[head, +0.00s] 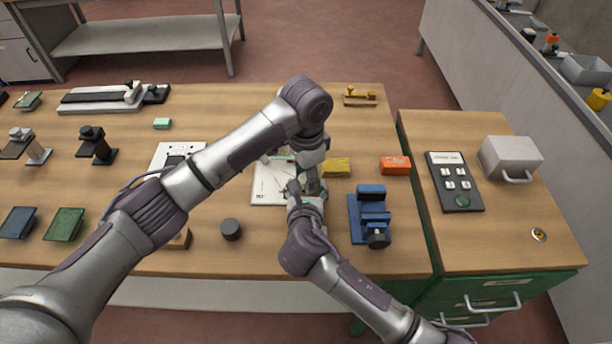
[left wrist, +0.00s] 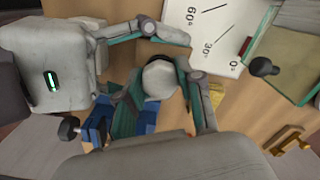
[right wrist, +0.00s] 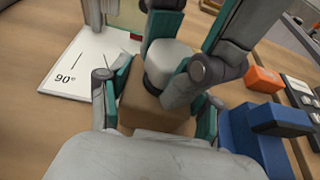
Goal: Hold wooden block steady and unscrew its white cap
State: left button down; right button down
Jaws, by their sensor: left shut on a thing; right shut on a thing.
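The wooden block (right wrist: 145,108) shows in the right wrist view, with the white cap (right wrist: 172,58) on a dark collar on top of it. My right gripper (right wrist: 155,110) is shut on the block, with a finger at each side. My left gripper (left wrist: 184,72) is shut on the white cap, which also shows in the left wrist view (left wrist: 159,80). In the head view, my left gripper (head: 298,156) comes from above and my right gripper (head: 307,188) is just in front of it. There the arms largely hide the block and cap.
A white angle sheet (head: 268,187) lies beside the grippers. A yellow block (head: 337,168), an orange box (head: 395,165) and a blue vise (head: 372,217) stand to the right. A dark round puck (head: 231,229) is at the front left. Bare wood lies between them.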

pick_arm(q)
jog(key=n, duration=0.3)
jog(key=c, duration=0.7)
grip_release()
jog(key=shift+r, duration=0.1)
